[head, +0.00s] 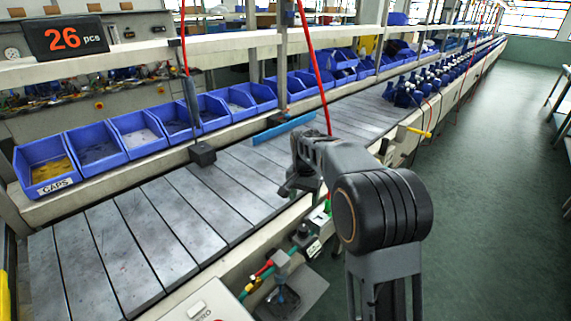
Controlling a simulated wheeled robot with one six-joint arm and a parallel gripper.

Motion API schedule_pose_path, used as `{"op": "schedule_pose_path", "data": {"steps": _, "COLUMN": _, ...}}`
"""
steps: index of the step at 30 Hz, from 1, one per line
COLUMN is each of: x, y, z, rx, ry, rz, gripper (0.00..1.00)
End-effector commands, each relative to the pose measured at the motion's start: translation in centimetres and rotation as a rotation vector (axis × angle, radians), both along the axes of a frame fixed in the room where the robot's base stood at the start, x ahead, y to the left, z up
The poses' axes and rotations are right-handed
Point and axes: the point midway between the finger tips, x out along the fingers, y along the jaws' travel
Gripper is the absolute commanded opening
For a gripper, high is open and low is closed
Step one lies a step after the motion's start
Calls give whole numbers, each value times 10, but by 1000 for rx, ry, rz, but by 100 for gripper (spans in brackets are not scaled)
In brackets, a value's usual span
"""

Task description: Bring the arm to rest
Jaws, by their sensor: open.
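My dark arm rises at the right of the head view and bends left over the near edge of the conveyor (150,235). My gripper (287,190) is at the arm's far end, in front of the grey slats. It is small and partly hidden by my own arm, and it is open. I see nothing held in it.
Blue bins (88,145) line the far side of the conveyor, one labelled CAPS. Blue pumps (405,92) stand farther along. The green floor (485,190) at right is clear.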

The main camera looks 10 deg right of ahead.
Motion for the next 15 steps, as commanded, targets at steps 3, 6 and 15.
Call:
{"op": "schedule_pose_path", "data": {"steps": 3, "x": 1, "y": 0, "z": 0, "rx": 1, "ry": -6, "rz": 36, "gripper": 63}}
{"op": "schedule_pose_path", "data": {"steps": 6, "x": -3, "y": 0, "z": -15, "rx": 3, "ry": 0, "rz": 135, "gripper": 63}}
{"op": "schedule_pose_path", "data": {"steps": 15, "x": -106, "y": 1, "z": 15, "rx": 6, "ry": -51, "rz": 476, "gripper": 63}}
